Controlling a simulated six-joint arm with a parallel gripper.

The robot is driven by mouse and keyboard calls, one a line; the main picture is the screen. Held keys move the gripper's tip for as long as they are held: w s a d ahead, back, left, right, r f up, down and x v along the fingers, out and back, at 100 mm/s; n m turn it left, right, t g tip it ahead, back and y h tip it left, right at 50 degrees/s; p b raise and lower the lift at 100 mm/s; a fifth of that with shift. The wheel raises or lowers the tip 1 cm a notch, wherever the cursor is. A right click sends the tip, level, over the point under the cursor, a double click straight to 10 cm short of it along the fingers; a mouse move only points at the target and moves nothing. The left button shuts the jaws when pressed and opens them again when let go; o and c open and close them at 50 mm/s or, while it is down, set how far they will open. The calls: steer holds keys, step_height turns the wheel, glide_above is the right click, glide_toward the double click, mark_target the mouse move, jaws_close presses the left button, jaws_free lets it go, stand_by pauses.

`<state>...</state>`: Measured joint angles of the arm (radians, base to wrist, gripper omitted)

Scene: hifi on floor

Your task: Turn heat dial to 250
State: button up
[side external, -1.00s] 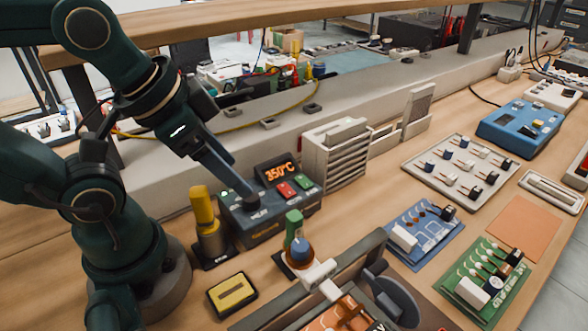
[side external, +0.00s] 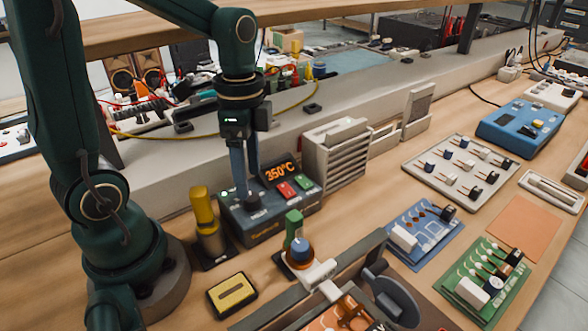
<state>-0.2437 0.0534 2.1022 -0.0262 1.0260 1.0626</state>
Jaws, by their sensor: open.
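The soldering station (side external: 270,222) is a dark grey box on the bench, left of the middle. Its orange display (side external: 279,172) reads 350°C. The black heat dial (side external: 252,201) is on its sloped front, left of a red and a green button. My gripper (side external: 246,186) points straight down over the dial, with its two long blue-grey fingers apart. The fingertips are at or just above the dial; I cannot tell whether they touch it. The dial's pointer is too small to read.
A yellow-handled iron in its stand (side external: 206,222) is close on the left of the station. A grey drawer unit (side external: 335,155) is on the right. A yellow sponge tray (side external: 232,294) lies nearer the camera.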

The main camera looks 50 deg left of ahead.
mark_target(252, 201)
steer(key=shift+s+d+f, duration=0.1)
steer(key=shift+f, duration=1.85)
jaws_close()
